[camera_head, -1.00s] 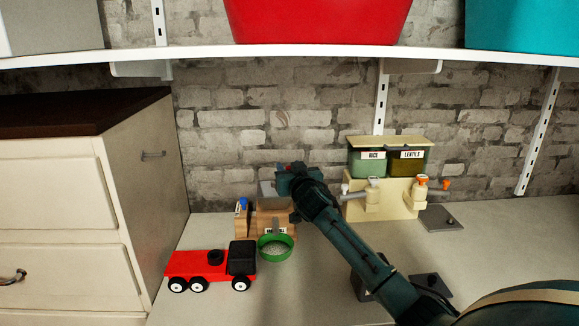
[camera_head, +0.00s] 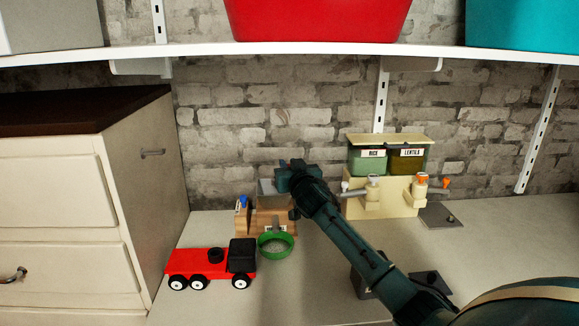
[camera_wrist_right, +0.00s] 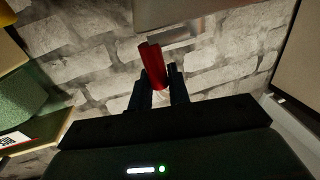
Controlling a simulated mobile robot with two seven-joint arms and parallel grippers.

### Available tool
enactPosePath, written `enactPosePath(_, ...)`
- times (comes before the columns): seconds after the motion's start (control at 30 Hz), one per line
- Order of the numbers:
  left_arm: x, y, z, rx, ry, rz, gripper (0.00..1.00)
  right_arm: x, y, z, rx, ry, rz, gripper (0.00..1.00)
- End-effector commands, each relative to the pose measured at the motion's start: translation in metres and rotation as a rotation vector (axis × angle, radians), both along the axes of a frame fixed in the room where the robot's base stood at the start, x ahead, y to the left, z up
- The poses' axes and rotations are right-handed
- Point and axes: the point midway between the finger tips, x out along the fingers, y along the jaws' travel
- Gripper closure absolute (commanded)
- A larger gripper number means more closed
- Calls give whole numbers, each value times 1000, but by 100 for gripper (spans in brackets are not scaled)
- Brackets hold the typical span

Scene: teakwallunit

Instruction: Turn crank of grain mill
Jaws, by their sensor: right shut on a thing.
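The wooden grain mill (camera_head: 262,222) stands on the counter against the brick wall, with a grey hopper on top partly hidden by my arm. My right gripper (camera_head: 284,166) is at the top right of the mill. In the right wrist view, its fingers (camera_wrist_right: 160,84) are shut on the red crank handle (camera_wrist_right: 152,58), whose upper end sticks out past the fingertips. The rest of the crank is mostly hidden. My left gripper is not in view.
A red toy truck (camera_head: 212,265) stands left of the bowl, next to a cream drawer cabinet (camera_head: 150,195). A rice and lentils dispenser (camera_head: 390,190) stands right of my arm. A white shelf (camera_head: 300,51) with bins hangs above. The right counter has some free room.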

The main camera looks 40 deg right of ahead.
Motion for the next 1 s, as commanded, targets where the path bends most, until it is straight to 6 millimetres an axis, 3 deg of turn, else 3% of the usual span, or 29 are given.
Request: enactPosePath(1.0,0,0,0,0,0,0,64,15,-8,2,-4,-1,381,100)
